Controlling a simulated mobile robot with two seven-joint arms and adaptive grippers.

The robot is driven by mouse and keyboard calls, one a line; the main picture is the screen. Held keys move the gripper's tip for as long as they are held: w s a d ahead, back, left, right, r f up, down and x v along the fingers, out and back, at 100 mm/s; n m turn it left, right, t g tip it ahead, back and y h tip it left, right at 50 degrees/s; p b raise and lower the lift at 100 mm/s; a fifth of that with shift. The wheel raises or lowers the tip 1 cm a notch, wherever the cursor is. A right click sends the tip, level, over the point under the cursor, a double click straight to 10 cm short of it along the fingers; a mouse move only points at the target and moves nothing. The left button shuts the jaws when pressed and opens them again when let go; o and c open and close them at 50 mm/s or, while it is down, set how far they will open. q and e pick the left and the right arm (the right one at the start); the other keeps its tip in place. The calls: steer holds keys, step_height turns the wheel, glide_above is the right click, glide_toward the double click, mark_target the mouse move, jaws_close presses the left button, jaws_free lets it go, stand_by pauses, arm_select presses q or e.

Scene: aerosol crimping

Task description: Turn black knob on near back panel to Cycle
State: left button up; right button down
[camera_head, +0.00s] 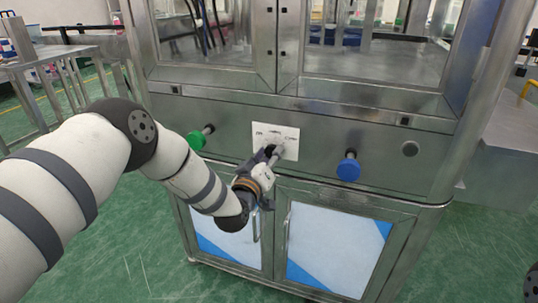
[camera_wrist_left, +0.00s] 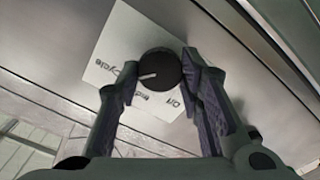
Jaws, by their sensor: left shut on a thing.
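The black knob (camera_wrist_left: 160,70) sits on a white label plate (camera_wrist_left: 120,45) on the steel panel, with a white pointer line on its face. In the left wrist view the line points left and slightly down, toward the word Cycle on the plate; Off is printed below the knob. My left gripper (camera_wrist_left: 160,65) has one finger on each side of the knob and is shut on it. In the head view my left gripper (camera_head: 271,158) is at the white plate (camera_head: 288,138), and the gripper mostly hides the knob. My right gripper is not in view.
A green button (camera_head: 196,140) sticks out left of the plate, and a blue button (camera_head: 348,168) to its right. Below are cabinet doors (camera_head: 335,245) with handles. Glass windows are above, and green floor surrounds the machine.

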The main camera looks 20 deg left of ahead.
arm_select(q)
steer(key=shift+r+m, duration=0.15)
steer(key=shift+m, duration=0.45)
steer(key=o, duration=1.2)
steer(key=shift+c, duration=0.2)
steer(key=s, duration=1.2)
steer(key=shift+a, duration=0.2)
